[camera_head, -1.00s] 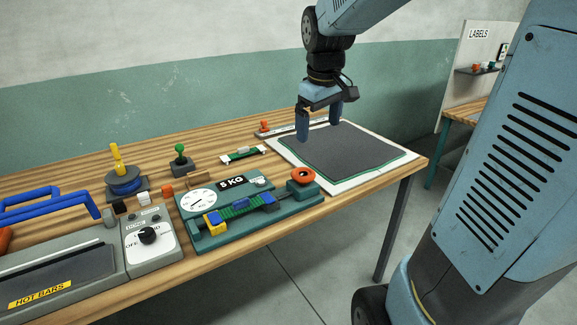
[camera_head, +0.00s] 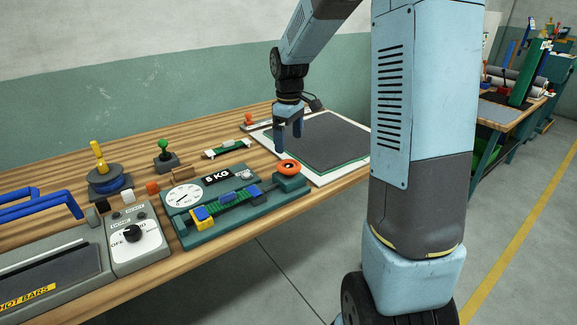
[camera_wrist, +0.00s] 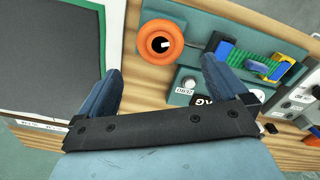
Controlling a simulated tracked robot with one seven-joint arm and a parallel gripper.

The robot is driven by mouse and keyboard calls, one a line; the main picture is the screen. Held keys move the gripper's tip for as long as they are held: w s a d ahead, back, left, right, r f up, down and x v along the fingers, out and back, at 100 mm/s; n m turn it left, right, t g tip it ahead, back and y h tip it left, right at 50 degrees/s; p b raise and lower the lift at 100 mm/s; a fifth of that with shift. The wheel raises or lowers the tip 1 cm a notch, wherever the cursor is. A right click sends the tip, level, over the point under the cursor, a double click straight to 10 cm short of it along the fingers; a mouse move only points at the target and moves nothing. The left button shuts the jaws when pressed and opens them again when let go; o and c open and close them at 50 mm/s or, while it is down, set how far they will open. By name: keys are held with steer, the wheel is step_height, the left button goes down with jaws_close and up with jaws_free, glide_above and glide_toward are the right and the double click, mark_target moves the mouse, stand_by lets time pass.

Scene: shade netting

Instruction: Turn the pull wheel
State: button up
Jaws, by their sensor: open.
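The orange pull wheel (camera_head: 288,167) sits on the right end of the green tester (camera_head: 238,207) marked 5 KG, with a round white dial at the tester's left. In the wrist view the wheel (camera_wrist: 144,41) is an orange ring with a dark middle and a small pale peg, above the gap between my fingers. My gripper (camera_head: 288,138) is open and empty, pointing down above and just behind the wheel in the head view. Its fingers (camera_wrist: 161,68) are spread wider than the wheel in the wrist view. They look apart from it; the exact height gap cannot be told.
A dark mat (camera_head: 322,140) on a white board lies behind and right of the wheel. Left are a grey HOT BARS unit (camera_head: 50,272), a knob box (camera_head: 137,245) and a yellow-handled tool (camera_head: 98,157). The table's front edge is near.

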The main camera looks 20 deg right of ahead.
mark_target(289, 164)
step_height(289, 164, down, 10)
steer(key=shift+f, duration=0.1)
stand_by(0.4)
steer(key=shift+c, duration=0.5)
steer(key=c, duration=0.8)
